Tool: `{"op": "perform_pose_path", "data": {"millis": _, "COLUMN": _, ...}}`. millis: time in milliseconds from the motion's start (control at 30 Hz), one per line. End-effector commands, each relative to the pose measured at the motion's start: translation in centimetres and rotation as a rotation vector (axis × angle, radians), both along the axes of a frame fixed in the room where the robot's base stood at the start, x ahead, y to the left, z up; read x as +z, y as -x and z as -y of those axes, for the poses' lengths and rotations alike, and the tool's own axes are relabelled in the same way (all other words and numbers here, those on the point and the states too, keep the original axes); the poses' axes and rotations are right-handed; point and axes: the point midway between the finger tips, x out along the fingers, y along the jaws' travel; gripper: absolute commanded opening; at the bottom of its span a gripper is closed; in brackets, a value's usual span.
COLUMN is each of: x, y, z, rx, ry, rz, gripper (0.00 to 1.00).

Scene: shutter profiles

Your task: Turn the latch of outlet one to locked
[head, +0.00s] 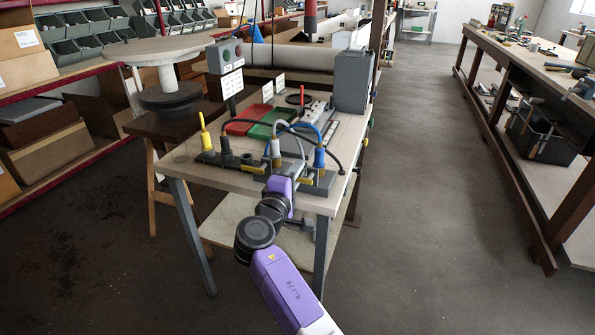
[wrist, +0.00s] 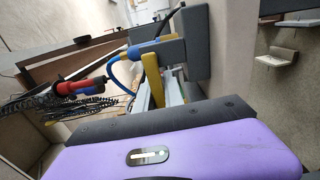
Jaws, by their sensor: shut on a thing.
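My gripper (head: 282,182) is at the front edge of the workbench, by the row of outlets. Its purple hand also shows in the wrist view (wrist: 185,150). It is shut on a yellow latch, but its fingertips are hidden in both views. A yellow latch piece (wrist: 179,86) shows just beyond the hand in the wrist view. A blue plug (head: 319,157) stands upright in an outlet to the right of my gripper, and a grey plug (head: 276,150) stands just behind it. I cannot read which outlet is one.
Looped cables arch over the outlets. A red tray (head: 247,119) and a green tray (head: 271,122) lie behind. A grey box (head: 352,80) stands at the back right. The right aisle is clear.

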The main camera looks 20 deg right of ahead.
Motion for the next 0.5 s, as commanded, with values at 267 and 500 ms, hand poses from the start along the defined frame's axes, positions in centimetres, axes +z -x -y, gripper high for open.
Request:
{"op": "perform_pose_path", "data": {"millis": 267, "x": 0.01, "y": -0.07, "z": -0.32, "rx": 0.008, "ry": 0.003, "rz": -0.001, "gripper": 0.20}}
{"op": "perform_pose_path", "data": {"millis": 500, "x": -0.01, "y": -0.04, "z": -0.16, "rx": 0.004, "ry": 0.001, "rz": -0.001, "gripper": 0.35}}
